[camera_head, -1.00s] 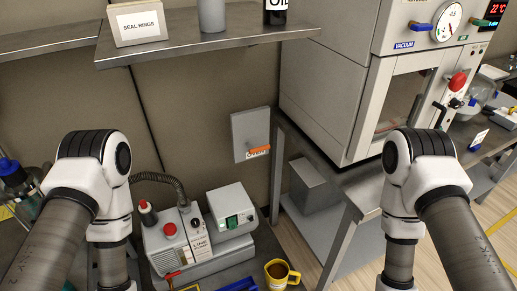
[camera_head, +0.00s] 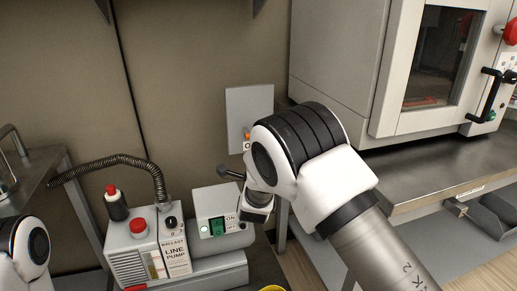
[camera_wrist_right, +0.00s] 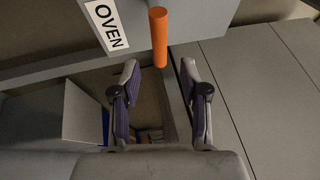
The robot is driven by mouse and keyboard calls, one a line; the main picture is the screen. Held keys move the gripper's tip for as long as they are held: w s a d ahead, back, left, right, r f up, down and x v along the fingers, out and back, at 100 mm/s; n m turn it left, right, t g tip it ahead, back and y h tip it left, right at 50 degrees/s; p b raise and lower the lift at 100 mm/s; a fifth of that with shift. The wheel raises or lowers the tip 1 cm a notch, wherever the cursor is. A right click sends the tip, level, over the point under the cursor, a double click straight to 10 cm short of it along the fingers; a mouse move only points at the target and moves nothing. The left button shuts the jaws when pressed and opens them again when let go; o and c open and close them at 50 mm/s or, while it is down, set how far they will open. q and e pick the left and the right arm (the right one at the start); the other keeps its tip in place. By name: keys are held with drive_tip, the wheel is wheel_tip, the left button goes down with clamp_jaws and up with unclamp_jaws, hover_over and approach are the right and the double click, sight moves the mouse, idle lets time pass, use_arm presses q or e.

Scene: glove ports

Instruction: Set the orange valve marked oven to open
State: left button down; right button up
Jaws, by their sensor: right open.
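The orange valve handle (camera_wrist_right: 158,36) is a round bar in front of a grey panel, beside a white label reading OVEN (camera_wrist_right: 106,25) in the right wrist view. My right gripper (camera_wrist_right: 160,72) is open. The bar's near end lies just beyond the gap between its fingertips, and I cannot tell whether they touch it. In the head view only a bit of the orange handle (camera_head: 247,136) shows low on the grey panel (camera_head: 250,105); my right arm hides the rest. My left gripper is out of view; part of that arm shows at the lower left.
A vacuum oven (camera_head: 385,70) sits on a metal bench (camera_head: 430,175) to the right. Bare wall lies left of the panel.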

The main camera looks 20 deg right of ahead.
drive_tip(key=b+x, duration=0.1)
drive_tip(key=x, duration=0.5)
drive_tip(key=shift+d+f, duration=0.1)
drive_tip(key=shift+d, duration=0.05)
drive_tip(key=shift+w+d, duration=0.1)
drive_tip(key=shift+w, duration=0.2)
clamp_jaws()
